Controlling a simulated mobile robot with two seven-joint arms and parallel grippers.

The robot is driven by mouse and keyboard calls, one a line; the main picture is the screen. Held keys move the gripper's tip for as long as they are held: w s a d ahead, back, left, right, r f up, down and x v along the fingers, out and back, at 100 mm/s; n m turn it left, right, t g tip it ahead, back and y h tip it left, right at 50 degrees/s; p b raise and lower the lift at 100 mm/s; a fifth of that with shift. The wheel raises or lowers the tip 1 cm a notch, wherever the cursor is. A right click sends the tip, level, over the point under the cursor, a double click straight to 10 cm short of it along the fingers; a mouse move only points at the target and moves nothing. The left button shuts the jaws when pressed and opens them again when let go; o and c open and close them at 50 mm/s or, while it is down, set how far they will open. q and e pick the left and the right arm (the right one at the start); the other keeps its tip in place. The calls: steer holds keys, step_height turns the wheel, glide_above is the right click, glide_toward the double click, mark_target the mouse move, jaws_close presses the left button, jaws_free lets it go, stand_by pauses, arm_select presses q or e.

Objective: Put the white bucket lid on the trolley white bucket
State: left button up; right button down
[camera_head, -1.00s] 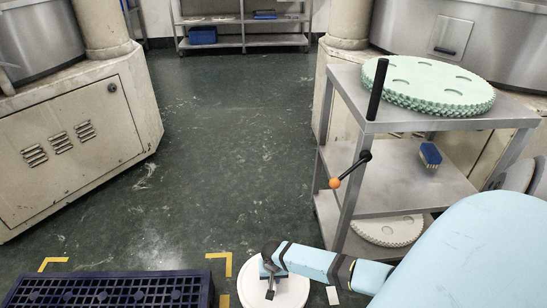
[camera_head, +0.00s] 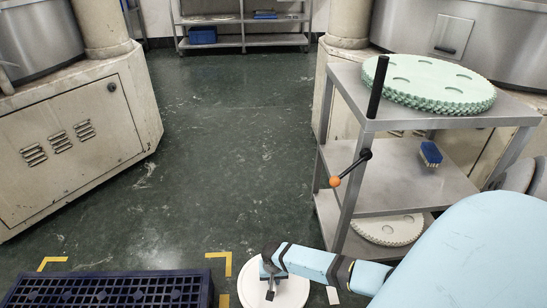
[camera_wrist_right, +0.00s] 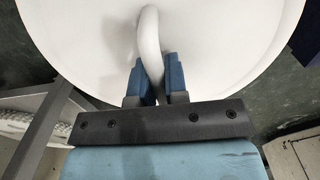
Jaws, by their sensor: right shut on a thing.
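The white bucket lid (camera_head: 292,292) is a round white disc low in the head view, beneath my right gripper (camera_head: 270,286). In the right wrist view the lid (camera_wrist_right: 85,45) fills most of the picture, with a curved white handle (camera_wrist_right: 150,42) on it. My right gripper (camera_wrist_right: 158,82) has its blue fingers shut on this handle. The lid looks roughly level in the head view. I cannot tell how high it is or what is under it. No white bucket can be made out. My left gripper is not in view.
A metal trolley (camera_head: 400,190) stands at the right, bearing a green gear-like disc (camera_head: 430,85) and a blue brush (camera_head: 430,153). A dark blue crate (camera_head: 110,290) lies at the lower left. Green floor (camera_head: 225,150) is clear in the middle.

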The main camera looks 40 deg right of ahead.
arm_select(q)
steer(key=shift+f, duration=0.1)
arm_select(e)
steer(key=shift+f, duration=0.15)
steer(key=c, duration=1.1)
jaws_free()
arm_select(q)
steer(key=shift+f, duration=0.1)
arm_select(e)
steer(key=shift+o, duration=0.2)
step_height(320, 180, up, 2)
steer(key=shift+r+p, duration=0.1)
steer(key=shift+p, duration=0.65)
step_height(320, 180, up, 4)
steer(key=shift+f+p, duration=0.1)
steer(key=shift+p, duration=1.1)
arm_select(q)
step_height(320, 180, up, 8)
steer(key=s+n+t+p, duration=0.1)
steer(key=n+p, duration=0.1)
steer(key=p, duration=0.1)
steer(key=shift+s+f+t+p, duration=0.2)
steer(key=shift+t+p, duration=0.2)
arm_select(e)
step_height(320, 180, up, 8)
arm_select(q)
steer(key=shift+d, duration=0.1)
arm_select(e)
steer(key=shift+f, duration=0.1)
